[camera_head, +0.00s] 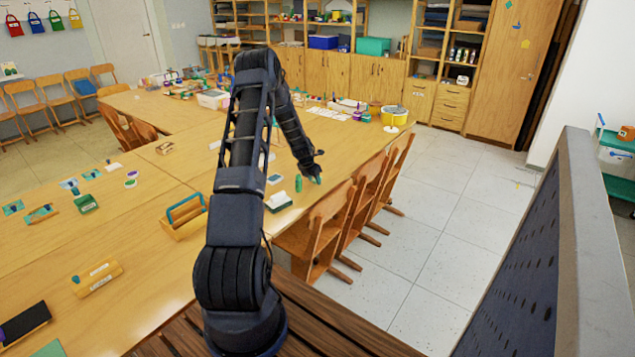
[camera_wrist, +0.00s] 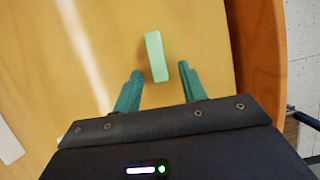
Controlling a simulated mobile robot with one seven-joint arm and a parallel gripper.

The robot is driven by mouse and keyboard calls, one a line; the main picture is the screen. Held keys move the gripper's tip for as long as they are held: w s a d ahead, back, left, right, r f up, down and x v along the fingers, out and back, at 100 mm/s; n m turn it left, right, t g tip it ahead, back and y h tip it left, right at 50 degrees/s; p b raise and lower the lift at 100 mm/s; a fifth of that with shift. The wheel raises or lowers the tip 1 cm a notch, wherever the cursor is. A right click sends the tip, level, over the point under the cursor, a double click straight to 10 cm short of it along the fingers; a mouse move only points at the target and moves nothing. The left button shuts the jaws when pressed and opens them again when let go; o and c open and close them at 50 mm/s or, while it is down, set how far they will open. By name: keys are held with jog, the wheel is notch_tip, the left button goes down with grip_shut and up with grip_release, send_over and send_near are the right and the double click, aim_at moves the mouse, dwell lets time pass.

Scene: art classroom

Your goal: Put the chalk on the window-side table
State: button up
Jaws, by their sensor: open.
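In the wrist view a short pale green stick, the chalk (camera_wrist: 156,57), lies on a wooden tabletop (camera_wrist: 205,35) near its rounded edge. My gripper (camera_wrist: 160,69) is open, with its teal fingers on either side of the chalk's near end and no visible contact. In the head view my gripper (camera_head: 308,181) is low over the right edge of the long wooden table (camera_head: 140,222). I cannot make out the chalk there. No window shows, so I cannot tell which table is the window-side one.
A white-and-green block (camera_head: 278,201) lies on the table left of my gripper. A wooden caddy (camera_head: 185,216) stands further left. Wooden chairs (camera_head: 322,232) line the table's right side. The tiled floor (camera_head: 440,215) right of them is clear. A grey panel (camera_head: 560,250) stands at right.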

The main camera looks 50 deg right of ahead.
aim_at(314, 181)
grip_shut()
jog(key=shift+r, duration=0.1)
notch_tip(314, 181, up, 20)
dwell(0.6)
